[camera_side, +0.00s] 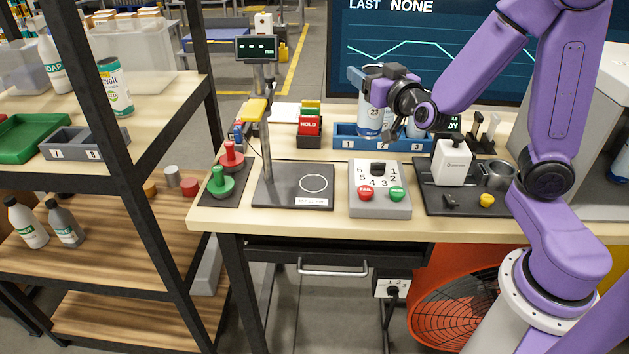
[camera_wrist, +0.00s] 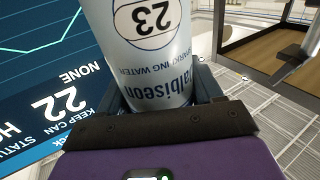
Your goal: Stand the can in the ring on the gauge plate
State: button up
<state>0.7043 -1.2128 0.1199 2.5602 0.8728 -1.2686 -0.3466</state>
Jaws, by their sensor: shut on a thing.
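A pale can marked 23 (camera_side: 371,117) is upright between the fingers of my gripper (camera_side: 372,80), which is shut on it. In the side view it overlaps the blue rack, and I cannot tell whether its base is clear of it. In the wrist view the can (camera_wrist: 150,62) fills the space between the fingers (camera_wrist: 162,92), with its print upside down. The gauge plate (camera_side: 283,196) lies at the front left of the bench. Its white ring (camera_side: 313,183) is empty. My gripper is behind, above and right of it.
The blue rack (camera_side: 345,143), numbered 1 to 3, holds another can (camera_side: 416,128) at its right. A screen (camera_wrist: 45,75) shows "KEEP CAN 22".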

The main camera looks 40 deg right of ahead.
jog(key=s+a+n+y, duration=0.3)
jog(key=s+a+y, duration=0.1)
jog(key=s+a, duration=0.4)
jog(key=w+a+f, duration=0.3)
jog(key=w+f, duration=0.9)
jog(key=w, duration=0.3)
jog(key=shift+f+t, duration=0.35)
jog(key=shift+t, duration=0.05)
dwell(0.4)
jog(key=shift+f, duration=0.1)
jog(key=o, duration=1.3)
